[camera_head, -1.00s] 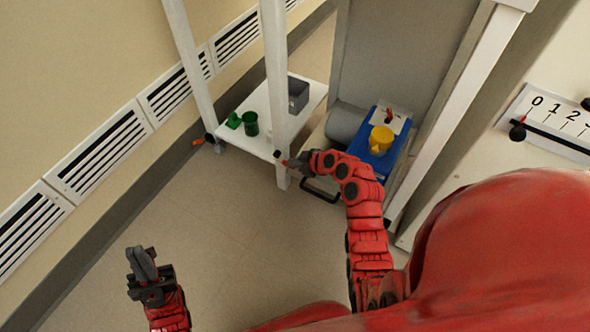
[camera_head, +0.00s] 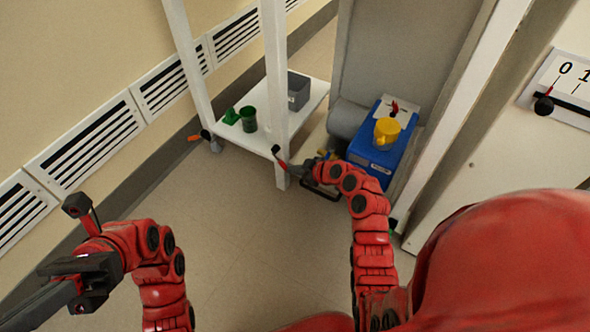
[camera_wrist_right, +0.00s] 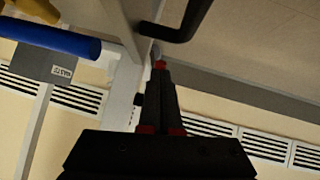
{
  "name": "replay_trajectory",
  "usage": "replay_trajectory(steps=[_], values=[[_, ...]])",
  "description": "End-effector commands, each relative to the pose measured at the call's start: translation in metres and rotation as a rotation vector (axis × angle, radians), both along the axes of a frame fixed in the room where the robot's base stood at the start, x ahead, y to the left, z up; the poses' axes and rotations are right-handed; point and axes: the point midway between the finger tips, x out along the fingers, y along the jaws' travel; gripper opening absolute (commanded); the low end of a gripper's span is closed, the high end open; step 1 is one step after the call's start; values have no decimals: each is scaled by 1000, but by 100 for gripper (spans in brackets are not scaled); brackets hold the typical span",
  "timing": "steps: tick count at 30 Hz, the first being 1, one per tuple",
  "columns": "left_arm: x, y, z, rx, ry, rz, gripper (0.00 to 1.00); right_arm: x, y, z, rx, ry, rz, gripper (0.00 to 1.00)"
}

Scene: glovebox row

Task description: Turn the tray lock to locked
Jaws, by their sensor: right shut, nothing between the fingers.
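A small red lever (camera_head: 394,106) stands on a white plate behind the yellow cup; it may be the tray lock, but its setting is too small to read. A blue box-like tray (camera_head: 366,158) holds the yellow cup (camera_head: 387,131) below that plate. My left gripper (camera_head: 35,305) is at the lower left, partly cut off.
A white cart shelf (camera_head: 262,140) holds a green cup (camera_head: 249,119) and a grey bin (camera_head: 298,91). White posts (camera_head: 274,70) stand close to my right gripper. A numbered scale (camera_head: 568,85) is at the right. The floor between my arms is clear.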

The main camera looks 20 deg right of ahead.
Motion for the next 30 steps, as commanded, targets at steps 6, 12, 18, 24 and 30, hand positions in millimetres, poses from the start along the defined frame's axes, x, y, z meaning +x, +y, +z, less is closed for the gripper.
replay_trajectory(steps=[6, 12, 18, 24, 30], values=[[-25, 17, 1, -79, -146, -68, 0, 2, 2, -8, -1, 0, 1, 0], [-31, 24, 0, -107, -189, -91, 0, 2, 2, -9, -1, 1, 1, 0], [-32, 25, 0, -110, -195, -94, 0, 2, 2, -10, -1, 2, 1, 0], [-32, 25, 0, -109, -194, -94, 0, 2, 2, -11, -1, 3, 1, 0], [-24, 18, 3, -81, -144, -69, 0, 1, 5, -6, -1, 3, 3, 0]])
